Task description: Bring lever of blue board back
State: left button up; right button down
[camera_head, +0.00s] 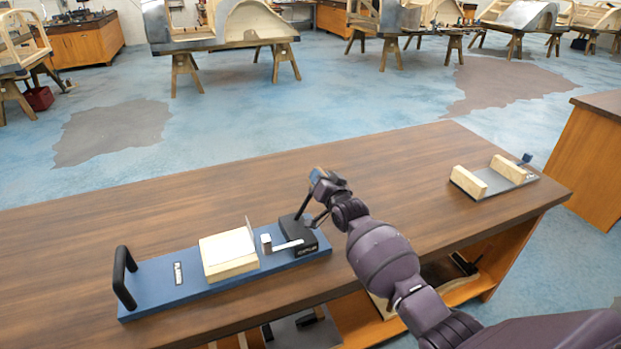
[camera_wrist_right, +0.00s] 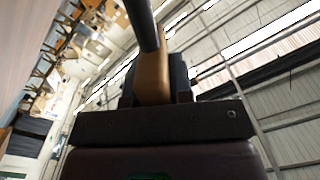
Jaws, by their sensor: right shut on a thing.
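The blue board (camera_head: 190,287) lies on the wooden bench, with a black handle (camera_head: 124,278) at its left end. A cream block (camera_head: 228,254) with a thin upright plate sits mid-board. At the right end is a black clamp base (camera_head: 298,236) with a pale metal arm over the board. The black lever (camera_head: 304,203) rises from this base, leaning slightly right. My right gripper (camera_head: 316,177) is shut on the lever's upper end. The lever also shows as a dark rod in the right wrist view (camera_wrist_right: 142,22), against the gripper (camera_wrist_right: 152,70). My left gripper is not in view.
A second fixture (camera_head: 496,178) with two cream blocks stands at the bench's right end. The bench top (camera_head: 400,160) between the fixtures is clear. Items sit on a shelf below. Wooden frames on trestles stand far behind.

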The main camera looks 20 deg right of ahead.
jog(key=shift+d+f+m, duration=0.4)
jog(key=shift+d+m, duration=0.1)
jog(key=shift+d, duration=0.1)
jog(key=shift+d+f, duration=0.1)
jog(key=c, duration=1)
grip_release()
jog(key=shift+d, duration=0.1)
jog(key=s, duration=1)
jog(key=shift+s+d, duration=0.3)
jog(key=shift+s, duration=0.05)
